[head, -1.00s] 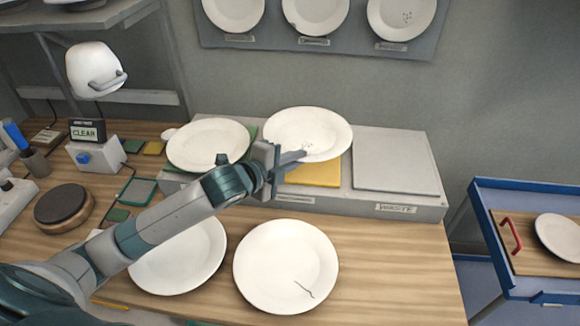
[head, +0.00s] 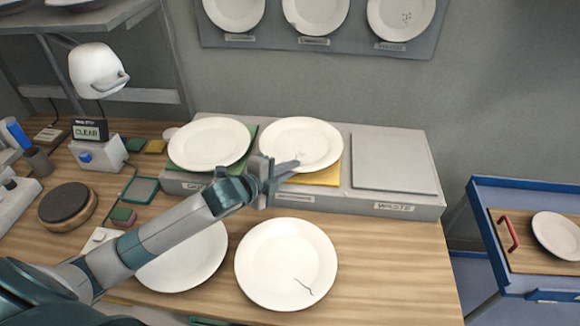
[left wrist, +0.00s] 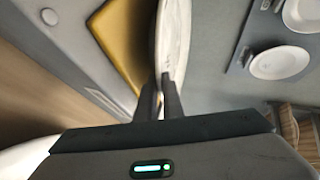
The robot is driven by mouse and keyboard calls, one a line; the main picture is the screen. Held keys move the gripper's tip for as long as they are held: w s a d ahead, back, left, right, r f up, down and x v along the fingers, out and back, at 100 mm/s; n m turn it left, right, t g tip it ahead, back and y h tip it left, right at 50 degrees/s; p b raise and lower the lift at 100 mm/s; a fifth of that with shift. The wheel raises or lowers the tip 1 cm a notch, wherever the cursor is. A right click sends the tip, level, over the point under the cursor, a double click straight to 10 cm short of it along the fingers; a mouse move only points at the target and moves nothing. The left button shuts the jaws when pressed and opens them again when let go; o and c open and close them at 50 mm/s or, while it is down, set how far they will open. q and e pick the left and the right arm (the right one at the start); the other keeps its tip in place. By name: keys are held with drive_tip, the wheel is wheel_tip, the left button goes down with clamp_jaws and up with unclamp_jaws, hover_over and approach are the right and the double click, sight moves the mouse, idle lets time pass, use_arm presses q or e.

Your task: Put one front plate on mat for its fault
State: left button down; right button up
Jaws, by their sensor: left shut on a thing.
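My left gripper (head: 282,170) is shut on the near rim of a white plate (head: 300,140) with small dark marks by the fingers. The plate is over the yellow mat (head: 322,178); I cannot tell whether it touches. In the left wrist view the plate (left wrist: 173,40) shows edge-on beside the yellow mat (left wrist: 115,35). Another plate (head: 208,143) lies on the green mat (head: 243,148). The grey mat (head: 394,163) behind the WASTE label is bare. On the table in front lie a plate with a dark crack (head: 285,260) and a plate partly hidden by my arm (head: 185,262).
A wall panel (head: 340,45) holds three labelled sample plates, the right one speckled. A blue cart (head: 490,240) with a plate (head: 556,236) stands at right. A CLEAR display (head: 90,130) and a dark round pad (head: 66,203) are at left. The table's right front is free.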

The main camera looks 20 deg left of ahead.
use_arm(q)
drive_tip(key=shift+f, duration=0.1)
idle(0.3)
drive_tip(key=c, duration=2.2)
unclamp_jaws()
drive_tip(key=shift+f, duration=0.15)
drive_tip(key=shift+s+a+r+b, duration=0.2)
drive_tip(key=shift+s+r+b, duration=0.1)
drive_tip(key=shift+s, duration=0.35)
drive_tip(key=shift+b+v, duration=1.3)
drive_tip(key=shift+v, duration=4.05)
